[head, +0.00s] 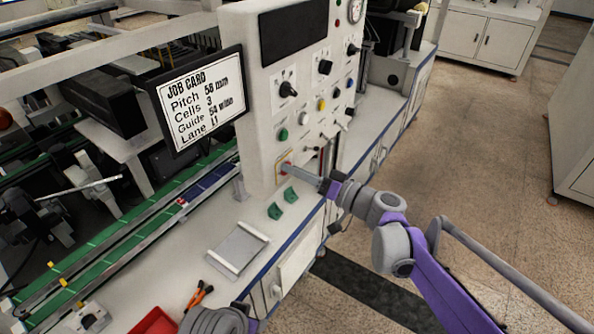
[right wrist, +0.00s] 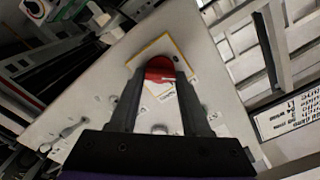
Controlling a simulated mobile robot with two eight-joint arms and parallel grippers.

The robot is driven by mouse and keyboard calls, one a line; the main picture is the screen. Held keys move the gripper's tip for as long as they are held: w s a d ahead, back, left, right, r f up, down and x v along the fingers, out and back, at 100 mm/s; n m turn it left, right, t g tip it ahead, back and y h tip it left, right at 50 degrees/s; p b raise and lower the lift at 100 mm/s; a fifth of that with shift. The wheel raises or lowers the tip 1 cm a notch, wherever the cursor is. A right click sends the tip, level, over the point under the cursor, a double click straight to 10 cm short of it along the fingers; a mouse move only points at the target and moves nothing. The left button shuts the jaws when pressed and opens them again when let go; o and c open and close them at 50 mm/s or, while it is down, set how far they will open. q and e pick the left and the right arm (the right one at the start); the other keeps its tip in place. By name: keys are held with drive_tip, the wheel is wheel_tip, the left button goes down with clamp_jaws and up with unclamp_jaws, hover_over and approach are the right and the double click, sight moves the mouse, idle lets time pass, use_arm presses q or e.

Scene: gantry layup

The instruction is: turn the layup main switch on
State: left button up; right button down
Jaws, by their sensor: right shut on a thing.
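The main switch is a red rotary handle (right wrist: 159,66) on a yellow-edged plate (right wrist: 168,48) low on the white control panel (head: 262,125). My right gripper (head: 287,168) reaches the lower part of the panel from the right. In the right wrist view, my right gripper (right wrist: 157,80) has its two fingers on either side of the red handle and is shut on it. The fingers hide part of the handle, and its on or off marking is too small to read.
Selector knobs (head: 288,89) and buttons sit above on the panel. A job card screen (head: 198,101) sticks out left of it. The white bench below holds a grey tray (head: 237,248), green blocks (head: 275,211), orange-handled pliers (head: 199,294) and a red bin (head: 155,322). The floor at right is clear.

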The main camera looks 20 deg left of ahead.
drive_tip(key=shift+f+m, duration=0.2)
drive_tip(key=shift+m, duration=4.7)
drive_tip(key=shift+c, duration=1.8)
unclamp_jaws()
drive_tip(key=shift+d, duration=0.1)
drive_tip(key=v, duration=1)
drive_tip(key=shift+d+b, duration=0.35)
drive_tip(key=shift+b, duration=0.1)
